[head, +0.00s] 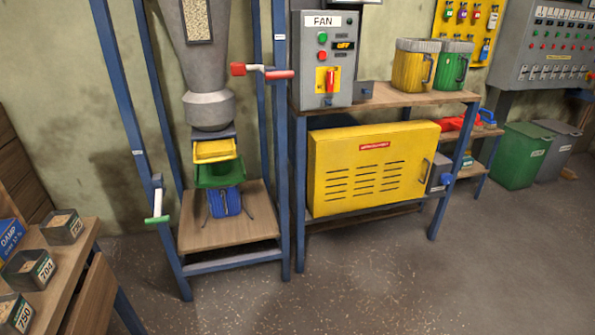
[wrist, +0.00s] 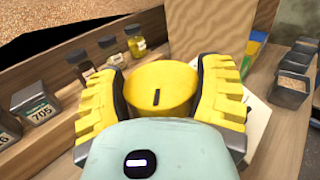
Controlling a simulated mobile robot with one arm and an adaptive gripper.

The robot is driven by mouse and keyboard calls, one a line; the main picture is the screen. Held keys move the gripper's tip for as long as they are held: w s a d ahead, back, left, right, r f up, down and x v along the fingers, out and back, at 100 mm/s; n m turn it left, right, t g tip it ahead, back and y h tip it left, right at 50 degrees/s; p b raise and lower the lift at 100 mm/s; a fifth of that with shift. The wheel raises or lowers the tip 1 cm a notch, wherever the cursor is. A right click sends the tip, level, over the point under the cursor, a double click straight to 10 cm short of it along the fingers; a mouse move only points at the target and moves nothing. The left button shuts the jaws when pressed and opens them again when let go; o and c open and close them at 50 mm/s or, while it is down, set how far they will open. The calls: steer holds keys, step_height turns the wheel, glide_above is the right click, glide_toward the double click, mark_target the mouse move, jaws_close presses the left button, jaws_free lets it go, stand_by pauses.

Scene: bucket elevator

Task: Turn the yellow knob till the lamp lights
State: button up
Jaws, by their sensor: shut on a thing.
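The yellow knob (wrist: 158,90) is in the middle of the wrist view, round, with a short black mark on its top face. My gripper (wrist: 164,88) has its two yellow ribbed fingers on either side of the knob, shut on it. A pale casing (wrist: 256,118) shows beside and behind the right finger, under the knob. I cannot make out a lamp on it; much of the casing is hidden by my fingers and palm. The head view shows neither my gripper nor this knob.
Small bottles (wrist: 135,42) and a tin labelled 705 (wrist: 37,105) stand left of the knob. Several grey sample tins (wrist: 292,77) stand at right. In the head view, a fan box (head: 325,58) stands on a bench by a yellow cabinet (head: 370,165); the floor (head: 400,285) in front is clear.

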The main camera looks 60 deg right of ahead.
steer(key=shift+f, duration=0.15)
steer(key=o, duration=1.1)
steer(key=shift+o, duration=0.2)
steer(key=s, duration=1.2)
steer(key=shift+d, duration=0.3)
